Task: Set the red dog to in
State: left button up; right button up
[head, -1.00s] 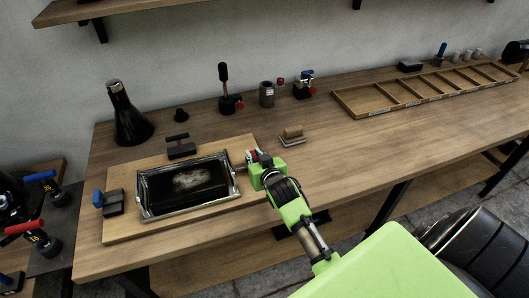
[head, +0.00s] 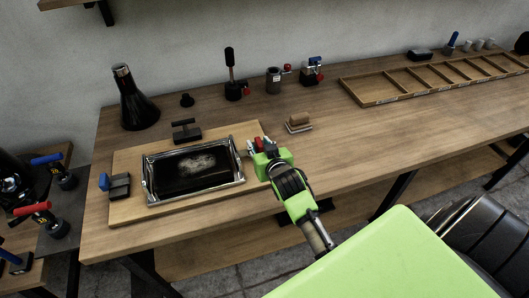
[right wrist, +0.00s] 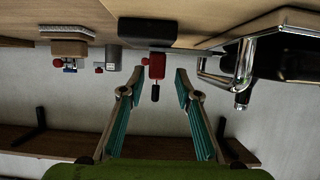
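The red dog (right wrist: 156,66) is a small black block with a red grip. In the right wrist view, which is upside down, the red grip lies between my fingertips, with a gap on each side. In the head view the red grip (head: 260,143) shows at the right side of the chrome frame (head: 238,172), mostly hidden by my right gripper (head: 262,148). My right gripper is open around the red grip, and its fingers (right wrist: 159,76) look apart from it. Whether the dog is in or out I cannot tell. My left gripper is not in view.
The chrome frame sits on a wooden board (head: 128,212), with a blue-handled block (head: 117,186) at left and a black block (head: 187,130) behind. A sanding block (head: 298,122) lies right of my gripper. A sectioned tray (head: 375,97) stands at right.

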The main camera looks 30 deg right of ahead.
jog(key=v, duration=1)
jog(key=shift+a, duration=0.15)
jog(key=shift+f, duration=0.15)
jog(key=s+a+f+n+g+y, duration=0.1)
jog(key=s+a+f+g, duration=0.2)
jog(key=s, duration=0.5)
jog(key=s+a+f+n+g+y, duration=0.1)
jog(key=s+a+f+n+g, duration=0.15)
jog(key=s, duration=0.45)
jog(key=s+a+f+n+g+y, duration=0.1)
jog(key=s+a+f+g, duration=0.3)
jog(key=s, duration=0.4)
jog(key=s+f+g+b, duration=0.1)
jog(key=s+f, duration=0.1)
jog(key=f, duration=1.3)
jog(key=s+f+b, duration=0.1)
jog(key=s+f, duration=0.1)
jog(key=f, duration=1.3)
jog(key=s+d+f+g+b, duration=0.1)
jog(key=s+d+f, duration=0.2)
jog(key=s+f, duration=1.2)
jog(key=shift+s, duration=0.35)
